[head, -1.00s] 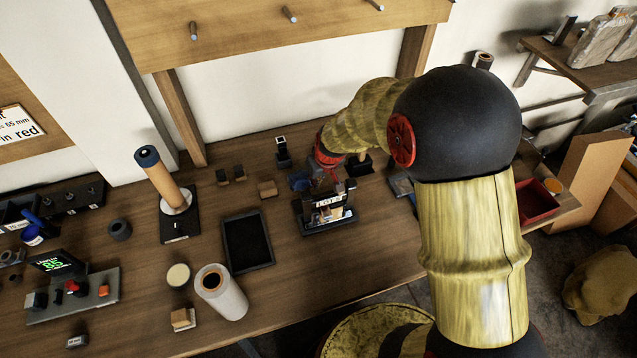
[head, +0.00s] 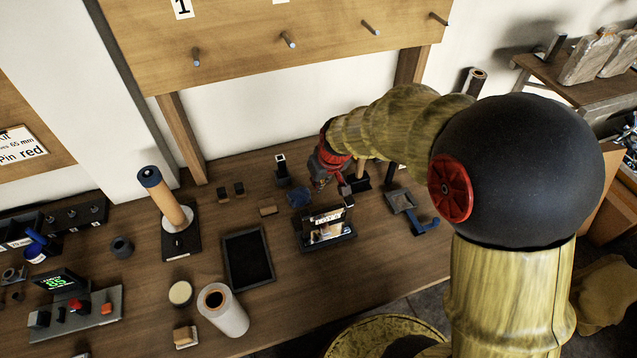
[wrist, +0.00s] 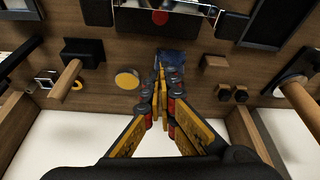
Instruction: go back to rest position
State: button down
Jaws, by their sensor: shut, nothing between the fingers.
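My gripper (head: 322,182) hangs over the back of the workbench, behind a small black stand (head: 327,230) with a shiny, lettered front. In the wrist view my gripper (wrist: 160,68) has its yellow and red fingers brought together, with nothing seen between them. A small blue object (head: 299,197) lies near the fingers; it also shows just past the fingertips in the wrist view (wrist: 176,60). I cannot tell whether they touch it. My arm reaches in from the right of the head view.
A black tray (head: 248,258), a white roll (head: 222,312) and an upright wooden cylinder on a black base (head: 168,200) stand to the left. A grey piece with a blue hook (head: 408,207) lies to the right. A pegboard (head: 280,40) hangs above the bench's back.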

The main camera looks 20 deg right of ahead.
jog(key=shift+s, duration=0.1)
jog(key=s+r+m+g, duration=0.1)
jog(key=s+m+g, duration=0.1)
jog(key=s, duration=0.7)
jog(key=s+r+t, duration=0.3)
jog(key=s+r, duration=1.2)
jog(key=r, duration=0.3)
jog(key=shift+a+r+t+h, duration=0.2)
jog(key=shift+a+t+h, duration=0.1)
jog(key=shift+a, duration=0.15)
jog(key=shift+s, duration=0.1)
